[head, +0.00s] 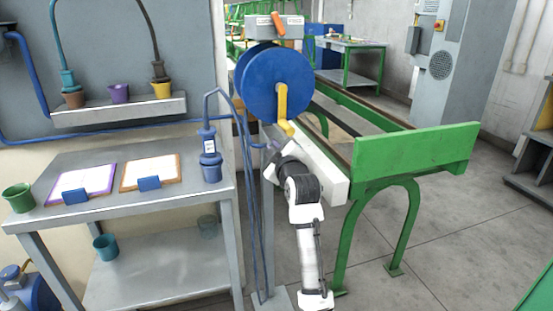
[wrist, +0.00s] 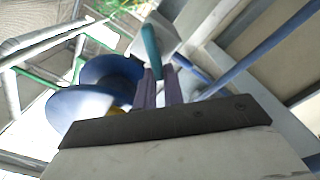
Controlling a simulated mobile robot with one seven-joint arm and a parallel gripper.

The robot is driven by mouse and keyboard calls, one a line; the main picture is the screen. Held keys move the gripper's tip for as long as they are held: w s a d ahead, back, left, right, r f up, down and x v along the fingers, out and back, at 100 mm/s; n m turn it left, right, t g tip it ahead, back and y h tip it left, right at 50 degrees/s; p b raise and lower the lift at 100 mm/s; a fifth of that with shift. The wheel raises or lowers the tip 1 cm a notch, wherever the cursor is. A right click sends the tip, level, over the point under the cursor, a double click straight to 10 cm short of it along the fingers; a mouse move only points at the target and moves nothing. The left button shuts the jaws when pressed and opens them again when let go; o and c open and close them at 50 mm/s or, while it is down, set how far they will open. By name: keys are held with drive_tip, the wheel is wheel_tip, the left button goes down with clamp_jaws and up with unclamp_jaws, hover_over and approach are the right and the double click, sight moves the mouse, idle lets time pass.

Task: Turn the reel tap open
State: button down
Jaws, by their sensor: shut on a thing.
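The blue hose reel (head: 272,85) stands on a grey post, with a yellow crank (head: 282,103) on its face. It also shows at the left in the wrist view (wrist: 85,105). My gripper (head: 271,146) is below the reel, beside the post. In the wrist view my purple-grey fingers (wrist: 160,86) are shut at a teal lever (wrist: 151,48), which appears to be the reel tap's handle. The lever stands out past the fingertips. The tap's body is mostly hidden, and I cannot tell how far it is turned.
A blue hose (head: 243,150) hangs close to the left of my gripper. A grey bench (head: 190,165) with books and a blue bottle-like tool (head: 209,160) stands at the left. A green-framed trough (head: 415,150) is at the right.

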drive_tip(key=shift+s+a+f+n+b, duration=0.1)
drive_tip(key=shift+f+n+b, duration=0.25)
drive_tip(key=shift+n+b, duration=0.9)
drive_tip(key=shift+w+a+f+n+b, duration=0.1)
drive_tip(key=shift+f+n+b, duration=0.2)
drive_tip(key=shift+n+b, duration=0.95)
drive_tip(key=shift+s+a+f+n+b, duration=0.1)
drive_tip(key=shift+f+n+b, duration=0.25)
drive_tip(key=shift+n+b, duration=0.9)
drive_tip(key=shift+n+p, duration=0.4)
drive_tip(key=shift+n, duration=0.15)
drive_tip(key=c, duration=1.5)
unclamp_jaws()
drive_tip(key=v, duration=1.4)
drive_tip(key=shift+b, duration=0.4)
